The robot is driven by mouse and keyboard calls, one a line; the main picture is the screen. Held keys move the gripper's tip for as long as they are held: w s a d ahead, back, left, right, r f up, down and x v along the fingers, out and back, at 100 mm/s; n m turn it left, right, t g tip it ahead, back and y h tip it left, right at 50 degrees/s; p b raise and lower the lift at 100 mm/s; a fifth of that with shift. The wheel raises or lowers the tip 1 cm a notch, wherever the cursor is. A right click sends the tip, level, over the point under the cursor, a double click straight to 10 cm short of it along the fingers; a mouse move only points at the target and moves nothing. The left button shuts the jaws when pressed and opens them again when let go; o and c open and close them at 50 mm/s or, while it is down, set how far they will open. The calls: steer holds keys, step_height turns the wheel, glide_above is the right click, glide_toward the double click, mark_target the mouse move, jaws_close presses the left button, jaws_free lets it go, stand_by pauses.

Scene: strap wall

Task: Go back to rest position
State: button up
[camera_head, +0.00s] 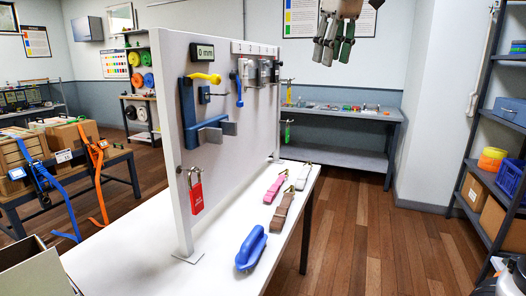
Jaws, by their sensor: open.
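My gripper (333,53) hangs at the top of the head view, right of centre, with its fingers pointing down. Its fingers are apart and I see nothing between them. It is in front of the back wall, clear of the panel and the table in the picture. The upper part of my arm is cut off by the frame's top edge.
A white upright panel (236,140) holds gauges and a red padlock (195,192). On the white table (215,262) lie a blue-handled tool (251,247) and several straps (283,210). Shelving (490,130) stands at right. The wooden floor (400,235) between is clear.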

steer(key=s+d+f+m, duration=0.3)
steer(key=s+d+f, duration=0.4)
steer(key=d, duration=0.4)
steer(key=s+d+f+m, duration=0.1)
steer(key=s+d+f, duration=0.2)
steer(key=s+f, duration=0.2)
steer(key=s+d+f+m, duration=0.2)
steer(key=s+d+f, duration=0.1)
steer(key=s+f, duration=0.3)
steer(key=s+d+f+m+t, duration=0.1)
steer(key=s+d+f, duration=0.2)
steer(key=s+f, duration=0.3)
step_height(320, 180, down, 2)
steer(key=shift+d+h, duration=0.3)
